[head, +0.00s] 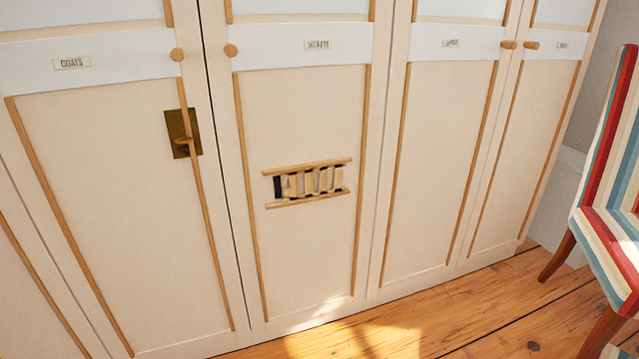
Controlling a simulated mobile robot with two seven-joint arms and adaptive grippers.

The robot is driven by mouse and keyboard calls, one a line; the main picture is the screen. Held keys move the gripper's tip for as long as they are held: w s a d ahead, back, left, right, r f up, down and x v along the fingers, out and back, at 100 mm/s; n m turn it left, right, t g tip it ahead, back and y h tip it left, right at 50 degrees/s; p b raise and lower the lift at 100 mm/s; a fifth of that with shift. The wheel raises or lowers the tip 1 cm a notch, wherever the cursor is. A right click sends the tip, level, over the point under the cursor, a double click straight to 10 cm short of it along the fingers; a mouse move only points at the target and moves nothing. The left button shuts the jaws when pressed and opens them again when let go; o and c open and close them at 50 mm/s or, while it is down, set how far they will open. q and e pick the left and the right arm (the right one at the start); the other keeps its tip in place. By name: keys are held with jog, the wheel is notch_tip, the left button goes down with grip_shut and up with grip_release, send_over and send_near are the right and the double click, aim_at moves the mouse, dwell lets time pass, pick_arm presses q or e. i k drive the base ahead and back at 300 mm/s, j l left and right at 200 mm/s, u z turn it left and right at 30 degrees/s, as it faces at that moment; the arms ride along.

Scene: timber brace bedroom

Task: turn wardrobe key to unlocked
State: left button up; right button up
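A cream wardrobe (110,200) with light wood strips fills most of the head view. Its door labelled COATS carries a dark brass lock plate (174,124) near its right edge. A small brass key (183,141) seems to stick out at the lower part of the plate. Its exact turn is too small to tell. Neither of my grippers shows in this view.
Round wooden knobs (231,51) sit on the upper doors. A small slatted wooden rack (309,183) is on the second door. A striped chair (612,190) stands at the right. Sunlit wooden floor (400,335) is clear in front of the wardrobe.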

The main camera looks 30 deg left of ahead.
aim_at(184, 137)
jog(key=u, duration=1.6)
